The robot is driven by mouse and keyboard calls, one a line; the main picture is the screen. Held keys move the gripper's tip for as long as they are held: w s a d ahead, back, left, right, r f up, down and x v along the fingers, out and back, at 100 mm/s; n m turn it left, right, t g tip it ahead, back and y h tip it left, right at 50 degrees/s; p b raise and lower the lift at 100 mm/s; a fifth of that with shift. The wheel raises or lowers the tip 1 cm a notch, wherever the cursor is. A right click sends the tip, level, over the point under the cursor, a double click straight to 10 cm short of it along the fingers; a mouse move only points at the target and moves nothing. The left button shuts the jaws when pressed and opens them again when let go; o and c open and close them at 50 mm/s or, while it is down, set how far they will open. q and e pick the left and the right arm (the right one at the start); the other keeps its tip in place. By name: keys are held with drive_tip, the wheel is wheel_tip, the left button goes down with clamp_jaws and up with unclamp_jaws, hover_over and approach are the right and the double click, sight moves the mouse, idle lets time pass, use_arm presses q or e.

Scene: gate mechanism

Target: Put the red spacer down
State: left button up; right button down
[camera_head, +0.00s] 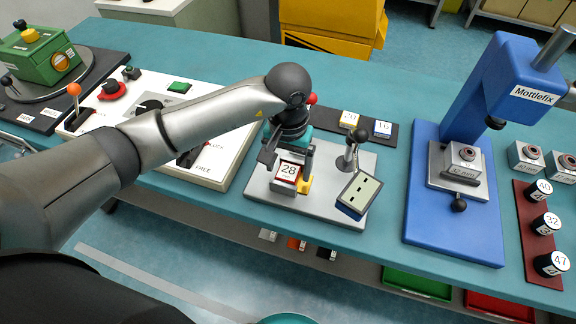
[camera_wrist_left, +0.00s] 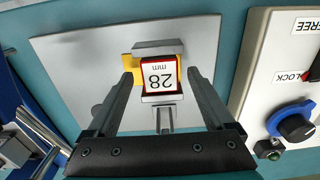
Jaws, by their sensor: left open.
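The red spacer (camera_head: 287,170), with a white "28 mm" label, sits on the grey plate (camera_head: 262,186) of a measuring stand. In the left wrist view the spacer (camera_wrist_left: 161,78) lies between two grey blocks, with a yellow part (camera_wrist_left: 130,66) at its corner. My left gripper (camera_head: 287,160) is above the plate with its fingers pointing down. In the left wrist view the gripper (camera_wrist_left: 160,76) is open, one finger on each side of the spacer. I cannot tell whether a finger touches it. My right gripper is not in view.
A gauge display (camera_head: 358,194) on a post stands just right of the spacer. A dark tray with "20" (camera_head: 349,118) and "16" (camera_head: 382,128) tags lies behind. A white control panel (camera_head: 216,166) is left; a blue Mottlefix press (camera_head: 431,215) is right.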

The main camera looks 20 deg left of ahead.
sight(288, 172)
use_arm(q)
wheel_tip(288, 172, up, 11)
idle(0.3)
drive_tip(key=shift+r, duration=0.1)
idle(1.2)
